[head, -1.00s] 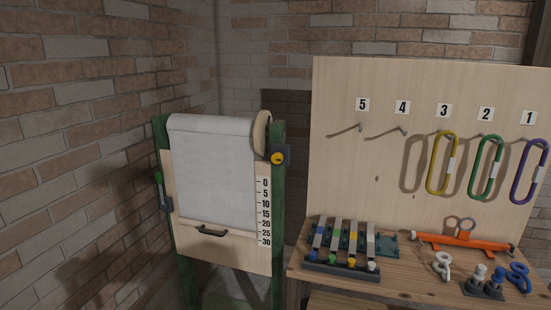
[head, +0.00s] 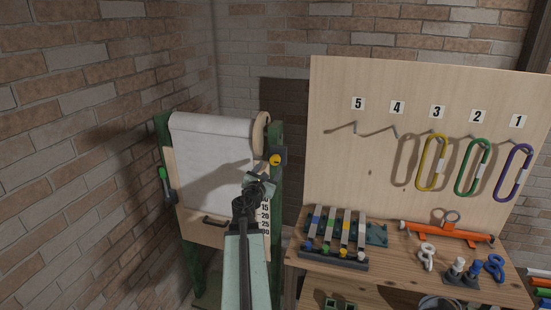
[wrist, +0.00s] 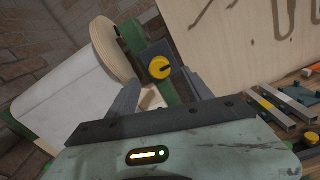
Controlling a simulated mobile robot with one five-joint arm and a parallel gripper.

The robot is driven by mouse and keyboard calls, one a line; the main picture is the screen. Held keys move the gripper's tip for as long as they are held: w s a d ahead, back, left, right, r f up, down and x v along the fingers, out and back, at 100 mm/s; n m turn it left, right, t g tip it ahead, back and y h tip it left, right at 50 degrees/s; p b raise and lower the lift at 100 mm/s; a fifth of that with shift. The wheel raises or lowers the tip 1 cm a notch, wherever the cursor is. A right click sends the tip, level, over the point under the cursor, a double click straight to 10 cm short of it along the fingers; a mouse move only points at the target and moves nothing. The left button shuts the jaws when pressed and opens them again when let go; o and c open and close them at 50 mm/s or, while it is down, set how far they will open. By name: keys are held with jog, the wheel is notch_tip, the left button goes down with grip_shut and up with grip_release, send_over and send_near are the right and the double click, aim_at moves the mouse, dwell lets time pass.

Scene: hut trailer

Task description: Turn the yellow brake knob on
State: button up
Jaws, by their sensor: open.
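The yellow brake knob (head: 275,160) sits on a dark square plate at the upper right of the green frame that holds the white roll. In the wrist view the yellow knob (wrist: 160,67) shows a dark pointer mark and lies between and beyond the two fingers. My gripper (head: 263,170) is just below and left of the knob in the head view. It also shows in the wrist view (wrist: 155,88), open, with fingers apart and nothing between them. I cannot tell whether a finger touches the plate.
The white sheet (head: 205,140) hangs from the roll, with a wooden disc (head: 259,132) at its right end beside the knob. A pegboard with coloured loops (head: 432,162) and a bench (head: 400,275) with tools stand to the right. A brick wall (head: 80,150) is on the left.

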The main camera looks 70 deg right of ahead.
aim_at(274, 162)
jog(key=d, duration=0.7)
jog(key=shift+w+d, duration=0.3)
jog(key=shift+d, duration=0.1)
grip_shut()
